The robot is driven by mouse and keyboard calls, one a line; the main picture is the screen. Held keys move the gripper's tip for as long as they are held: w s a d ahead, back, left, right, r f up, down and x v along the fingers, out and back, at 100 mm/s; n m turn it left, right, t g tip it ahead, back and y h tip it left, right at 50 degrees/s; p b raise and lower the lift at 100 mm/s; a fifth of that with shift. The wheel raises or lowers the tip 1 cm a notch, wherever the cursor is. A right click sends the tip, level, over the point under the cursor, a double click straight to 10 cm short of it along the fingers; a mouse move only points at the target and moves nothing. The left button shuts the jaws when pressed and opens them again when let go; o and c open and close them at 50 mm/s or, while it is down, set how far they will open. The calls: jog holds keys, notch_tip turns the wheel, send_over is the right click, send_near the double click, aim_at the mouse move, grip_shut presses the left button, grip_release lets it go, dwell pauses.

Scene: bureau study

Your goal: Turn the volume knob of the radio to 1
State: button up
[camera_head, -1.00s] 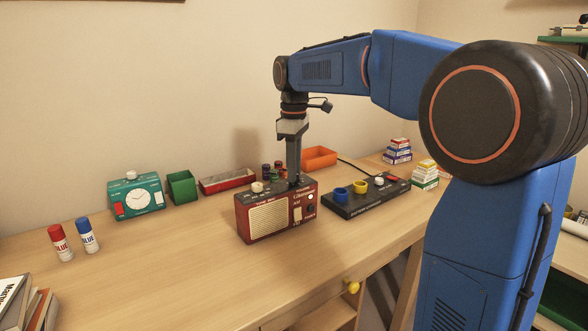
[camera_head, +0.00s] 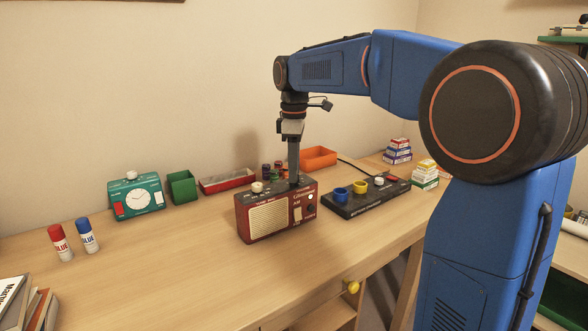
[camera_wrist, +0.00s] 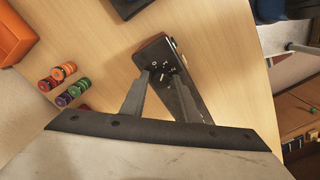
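The red radio (camera_head: 268,217) stands on the desk, with a cream speaker grille and a cream knob (camera_head: 257,187) on its top left. My gripper (camera_head: 294,182) points straight down at the right part of the radio's top. In the wrist view the radio's dark top (camera_wrist: 166,64) shows between and beyond my gripper's fingertips (camera_wrist: 161,76), with small white marks there. The two fingers stand apart. The volume knob is not clearly seen in either view, and I cannot tell whether the fingers touch it.
A black panel with coloured knobs (camera_head: 352,205) stands right of the radio. Behind are an orange tray (camera_head: 318,157), a red tray (camera_head: 227,181) and a green bin (camera_head: 183,187). The desk front is clear.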

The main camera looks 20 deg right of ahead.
jog(key=shift+o, duration=0.8)
notch_tip(320, 180, up, 17)
jog(key=shift+r, duration=0.2)
jog(key=shift+s, duration=0.1)
jog(key=s+d+f+m+t, duration=0.2)
jog(key=s+f+m, duration=0.4)
jog(key=s+f, duration=1)
jog(key=s+d+f+m+t, duration=0.2)
jog(key=s+d+f+m, duration=0.2)
jog(key=s+f, duration=1.2)
jog(key=s+m, duration=0.1)
jog(key=m, duration=0.2)
jog(key=shift+d+f+t, duration=0.3)
jog(key=shift+d+t, duration=0.05)
jog(key=shift+t, duration=0.05)
